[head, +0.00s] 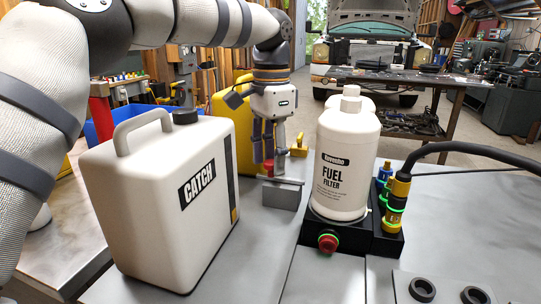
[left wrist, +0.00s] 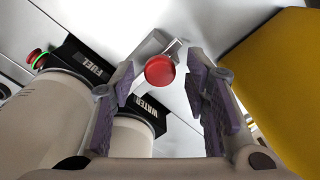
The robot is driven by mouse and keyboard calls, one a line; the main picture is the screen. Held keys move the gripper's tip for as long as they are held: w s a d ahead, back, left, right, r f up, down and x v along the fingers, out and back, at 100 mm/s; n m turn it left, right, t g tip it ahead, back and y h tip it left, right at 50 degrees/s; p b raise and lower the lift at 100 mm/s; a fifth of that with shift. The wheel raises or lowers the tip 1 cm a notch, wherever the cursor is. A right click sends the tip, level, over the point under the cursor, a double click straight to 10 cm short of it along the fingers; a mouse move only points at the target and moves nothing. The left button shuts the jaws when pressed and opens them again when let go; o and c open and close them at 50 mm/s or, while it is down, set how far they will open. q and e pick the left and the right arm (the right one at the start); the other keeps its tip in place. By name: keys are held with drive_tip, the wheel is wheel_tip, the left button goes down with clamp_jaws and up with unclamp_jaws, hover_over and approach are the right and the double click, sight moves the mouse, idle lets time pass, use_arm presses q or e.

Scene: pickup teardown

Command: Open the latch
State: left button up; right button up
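A round red knob (head: 268,168) on a grey metal bracket (head: 282,194) looks like the latch. It stands on the grey work surface between the white CATCH can and the white FUEL FILTER bottle. My left gripper (head: 269,158) points down over the knob. In the left wrist view the gripper (left wrist: 162,82) is open, with purple-padded fingers apart. The red knob (left wrist: 160,70) shows in the gap between them, with no visible contact. Part of the bracket (left wrist: 152,46) shows behind the knob. My right gripper is not in view.
The CATCH can (head: 160,200) stands left of the gripper. The FUEL FILTER bottle (head: 345,160) stands right on a black base with a red button (head: 328,243). A yellow container (head: 232,115) is behind. A black hose (head: 470,150) meets a brass connector (head: 398,195).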

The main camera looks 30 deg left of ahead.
sight(271, 161)
use_arm(q)
wheel_tip(271, 161, up, 12)
idle(0.6)
drive_tip(key=shift+f, duration=0.1)
idle(0.4)
